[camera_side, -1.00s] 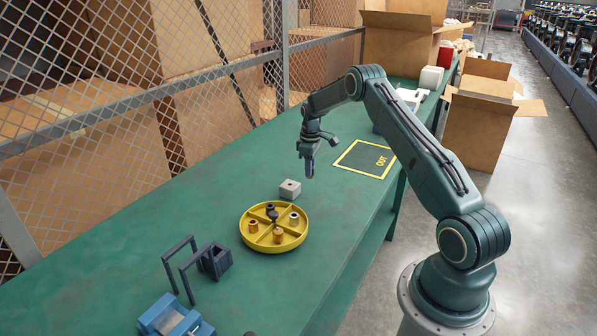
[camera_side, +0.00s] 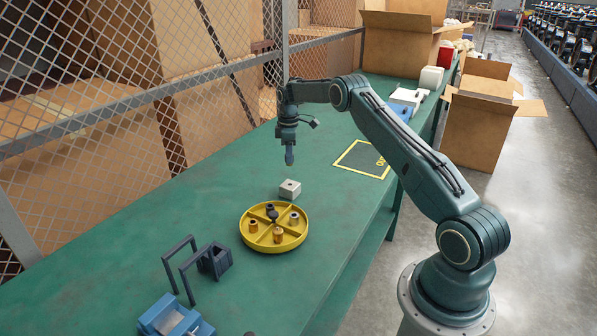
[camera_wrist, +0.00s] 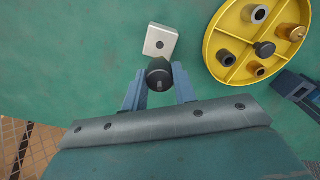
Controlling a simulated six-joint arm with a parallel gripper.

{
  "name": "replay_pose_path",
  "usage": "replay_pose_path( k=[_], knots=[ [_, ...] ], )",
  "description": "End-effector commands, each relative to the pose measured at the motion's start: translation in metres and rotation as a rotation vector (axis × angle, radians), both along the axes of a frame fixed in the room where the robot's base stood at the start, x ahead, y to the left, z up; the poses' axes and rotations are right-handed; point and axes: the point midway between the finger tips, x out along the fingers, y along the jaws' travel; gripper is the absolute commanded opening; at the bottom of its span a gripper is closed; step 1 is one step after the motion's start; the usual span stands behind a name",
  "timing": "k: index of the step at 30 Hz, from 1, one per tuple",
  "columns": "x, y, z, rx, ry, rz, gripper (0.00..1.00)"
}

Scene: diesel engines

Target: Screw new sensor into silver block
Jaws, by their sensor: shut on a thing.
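The silver block (camera_side: 290,189) sits on the green bench with a dark hole in its top; it also shows in the wrist view (camera_wrist: 160,41). My gripper (camera_side: 290,158) is above the block in the side view, with clear air between them. In the wrist view, my gripper (camera_wrist: 159,85) is shut on a dark round sensor (camera_wrist: 158,73), held between the two blue fingers. The sensor's lower end is hard to see. In the wrist view the block lies just beyond the fingertips.
A yellow divided tray (camera_side: 246,232) with several small parts stands in front of the block. A dark frame (camera_side: 181,262) and a blue fixture (camera_side: 172,318) are at lower left. The yellow-edged OUT mat (camera_side: 358,160) lies behind, to the right. A mesh fence (camera_side: 150,95) runs along the back.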

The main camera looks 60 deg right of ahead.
Motion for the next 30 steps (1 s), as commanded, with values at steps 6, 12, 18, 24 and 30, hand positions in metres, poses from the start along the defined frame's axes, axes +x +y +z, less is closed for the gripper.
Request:
replay_pose_path(
  k=[6,12,18,24,30],
  knots=[
    [0.000,0.000,-0.009,0.000,0.001,-0.001,0.00],
    [0.000,0.000,-0.019,0.000,0.001,-0.001,0.00],
    [0.000,0.000,-0.031,0.001,0.001,-0.001,0.00],
    [0.000,0.000,-0.042,0.000,0.001,-0.001,0.00],
    [0.000,0.000,-0.053,0.001,0.001,-0.001,0.00]
  ],
)
